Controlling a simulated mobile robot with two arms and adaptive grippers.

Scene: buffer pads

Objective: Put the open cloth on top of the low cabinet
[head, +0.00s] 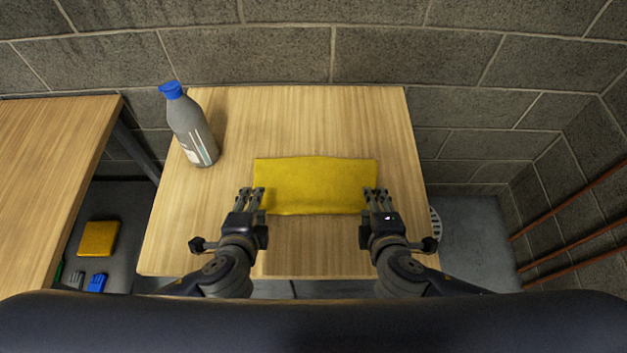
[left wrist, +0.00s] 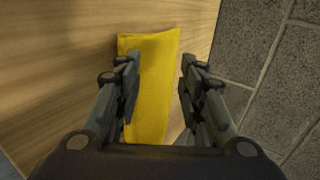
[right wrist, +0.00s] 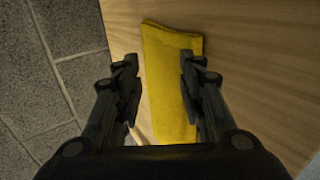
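The yellow cloth (head: 316,184) is spread out as a wide rectangle over the wooden top of the low cabinet (head: 310,118), and appears to lie on it. My left gripper (head: 252,194) is at the cloth's left edge and my right gripper (head: 376,195) is at its right edge. Both grippers have their fingers apart. In the left wrist view the cloth (left wrist: 152,85) shows behind and between the fingers; the right wrist view shows the cloth (right wrist: 168,80) the same way. Whether the fingers touch it is unclear.
A grey bottle with a blue cap (head: 192,128) stands on the top, left of the cloth. A wooden table (head: 50,170) is at the left. A yellow pad (head: 99,238) and a blue item (head: 97,282) lie lower down. A block wall (head: 300,50) is behind.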

